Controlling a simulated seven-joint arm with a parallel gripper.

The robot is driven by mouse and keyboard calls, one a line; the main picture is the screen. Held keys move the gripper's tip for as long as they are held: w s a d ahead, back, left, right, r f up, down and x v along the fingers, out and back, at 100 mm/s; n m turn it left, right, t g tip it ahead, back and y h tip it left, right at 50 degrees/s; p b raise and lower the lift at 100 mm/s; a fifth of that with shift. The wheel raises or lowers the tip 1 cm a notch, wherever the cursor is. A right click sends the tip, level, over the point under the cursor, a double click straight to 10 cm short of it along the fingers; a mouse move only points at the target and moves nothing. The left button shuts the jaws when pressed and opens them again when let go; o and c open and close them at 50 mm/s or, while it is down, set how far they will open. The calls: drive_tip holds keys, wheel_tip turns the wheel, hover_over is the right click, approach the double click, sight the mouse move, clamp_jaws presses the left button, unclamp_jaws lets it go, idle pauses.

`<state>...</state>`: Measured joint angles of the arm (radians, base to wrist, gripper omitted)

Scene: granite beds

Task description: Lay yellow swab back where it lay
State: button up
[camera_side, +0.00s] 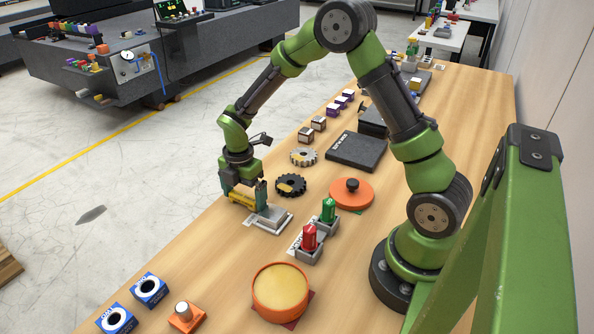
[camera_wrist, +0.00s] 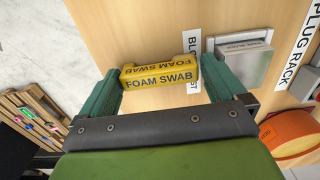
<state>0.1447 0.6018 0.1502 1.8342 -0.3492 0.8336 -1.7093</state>
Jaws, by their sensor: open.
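The yellow swab (camera_wrist: 160,77), a bar marked FOAM SWAB, lies between the two green fingers of my gripper (camera_wrist: 157,70) in the wrist view. Its ends are close to the fingers; I cannot tell whether they touch. The fingers are open around it. In the side view the swab (camera_side: 240,199) shows low under my gripper (camera_side: 245,193), at the wooden table's left edge area; any small gap beneath it cannot be made out. A white label (camera_wrist: 192,92) is partly covered by the swab's right end.
A grey block (camera_side: 272,215) on a pale plate stands just right of my gripper. A black gear (camera_side: 291,185), red and green plugs (camera_side: 309,238) in holders and an orange round dish (camera_side: 281,292) are nearby. Bare table lies in front of the gripper.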

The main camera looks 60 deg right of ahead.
sight(245, 196)
wheel_tip(245, 196, up, 12)
drive_tip(key=s+a+r+m+t+y, duration=0.1)
drive_tip(key=s+a+r+m+t, duration=0.1)
drive_tip(key=s+r+m, duration=0.3)
drive_tip(key=s+a+r+m+t+y, duration=0.1)
drive_tip(key=s+r+m+t, duration=0.4)
drive_tip(key=s+m, duration=0.8)
drive_tip(key=a+r+m, duration=0.1)
drive_tip(key=m, duration=0.3)
drive_tip(key=shift+s+a+r, duration=0.2)
drive_tip(key=shift+s, duration=0.05)
